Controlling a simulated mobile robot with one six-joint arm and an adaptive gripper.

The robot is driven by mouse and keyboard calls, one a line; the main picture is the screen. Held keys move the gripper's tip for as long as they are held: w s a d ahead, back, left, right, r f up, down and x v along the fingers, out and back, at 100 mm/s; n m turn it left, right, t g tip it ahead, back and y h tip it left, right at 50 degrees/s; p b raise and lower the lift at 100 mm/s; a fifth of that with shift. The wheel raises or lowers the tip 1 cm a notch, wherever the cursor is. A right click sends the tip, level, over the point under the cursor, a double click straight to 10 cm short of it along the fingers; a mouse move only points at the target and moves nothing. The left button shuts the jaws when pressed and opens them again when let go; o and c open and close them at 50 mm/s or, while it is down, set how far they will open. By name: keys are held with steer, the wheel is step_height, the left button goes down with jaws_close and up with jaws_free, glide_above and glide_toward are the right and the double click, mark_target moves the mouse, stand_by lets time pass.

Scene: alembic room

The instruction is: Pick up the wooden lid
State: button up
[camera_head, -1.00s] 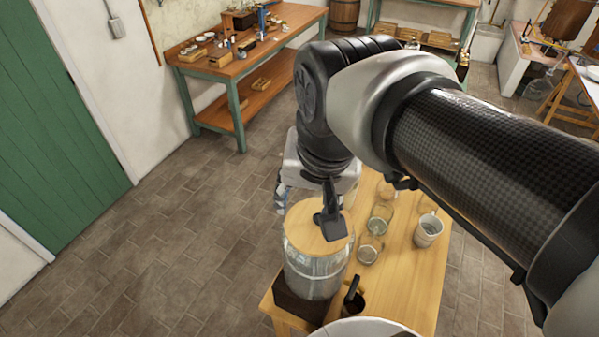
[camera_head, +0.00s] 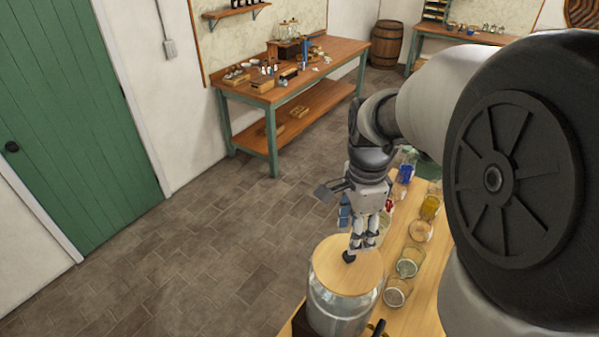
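The round wooden lid (camera_head: 335,277) lies flat on top of a large clear glass jar (camera_head: 335,312) at the bottom centre. My gripper (camera_head: 356,250) points down over the back part of the lid. A dark tip shows against the lid's top; I cannot tell whether it is a fingertip or a knob on the lid. The fingers look close together, but whether they are shut or hold anything is not clear. The lid appears seated on the jar.
Several small glass jars (camera_head: 397,292) stand on the wooden table (camera_head: 425,285) right of the big jar. Coloured containers (camera_head: 429,207) stand farther back. A workbench (camera_head: 340,50) with small items is behind. The floor on the left is clear.

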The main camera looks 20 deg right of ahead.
mark_target(348, 261)
steer(key=f, duration=0.8)
steer(key=shift+w+f, duration=0.15)
steer(key=shift+w, duration=0.05)
steer(key=shift+s, duration=0.1)
steer(key=shift+c, duration=0.4)
jaws_close()
